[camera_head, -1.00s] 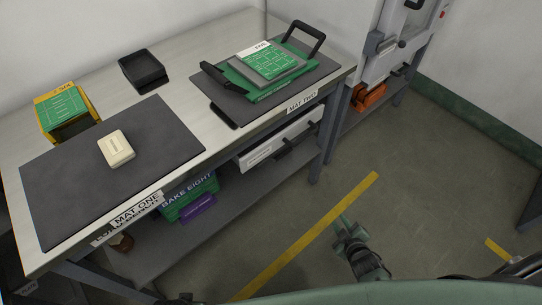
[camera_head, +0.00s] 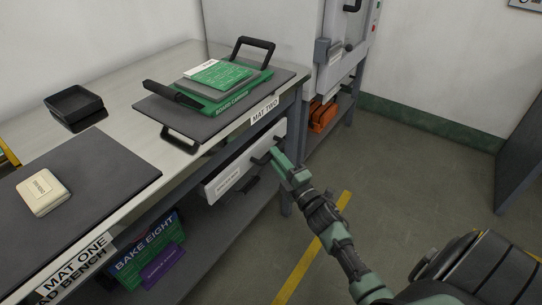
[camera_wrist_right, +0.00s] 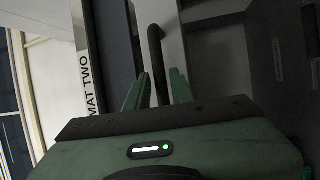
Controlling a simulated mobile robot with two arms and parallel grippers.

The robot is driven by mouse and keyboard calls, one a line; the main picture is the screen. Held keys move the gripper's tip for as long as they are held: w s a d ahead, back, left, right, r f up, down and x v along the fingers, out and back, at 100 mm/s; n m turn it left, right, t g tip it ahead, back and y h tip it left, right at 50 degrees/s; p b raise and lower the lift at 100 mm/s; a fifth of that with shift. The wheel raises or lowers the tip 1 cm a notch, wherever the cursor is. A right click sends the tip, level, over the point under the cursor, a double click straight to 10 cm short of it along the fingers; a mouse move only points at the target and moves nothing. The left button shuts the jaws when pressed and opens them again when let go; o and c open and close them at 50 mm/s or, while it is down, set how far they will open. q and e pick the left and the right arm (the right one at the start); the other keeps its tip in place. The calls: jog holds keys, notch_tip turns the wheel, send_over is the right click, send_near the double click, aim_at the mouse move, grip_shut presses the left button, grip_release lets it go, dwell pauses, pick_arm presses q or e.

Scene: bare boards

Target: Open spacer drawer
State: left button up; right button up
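The spacer drawer (camera_head: 228,178) is a white-fronted drawer with a small label, under the bench top below the mat two sign. Its front sits close under the bench edge and looks closed. Its black bar handle (camera_head: 260,160) is partly hidden by my right gripper (camera_head: 277,152). In the right wrist view the handle (camera_wrist_right: 155,45) runs between the two green fingers of my right gripper (camera_wrist_right: 162,80). The fingers are apart, with a visible gap beside the bar. My left gripper is not in view.
On the bench, mat two (camera_head: 210,118) carries a green board carrier (camera_head: 235,95); a black tray (camera_head: 74,104) and a cream box (camera_head: 43,192) on mat one stand further left. A green bake eight box (camera_head: 147,252) is on the lower shelf.

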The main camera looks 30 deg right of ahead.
jog(key=shift+w+r, duration=0.15)
jog(key=shift+w, duration=0.95)
grip_shut()
dwell(0.7)
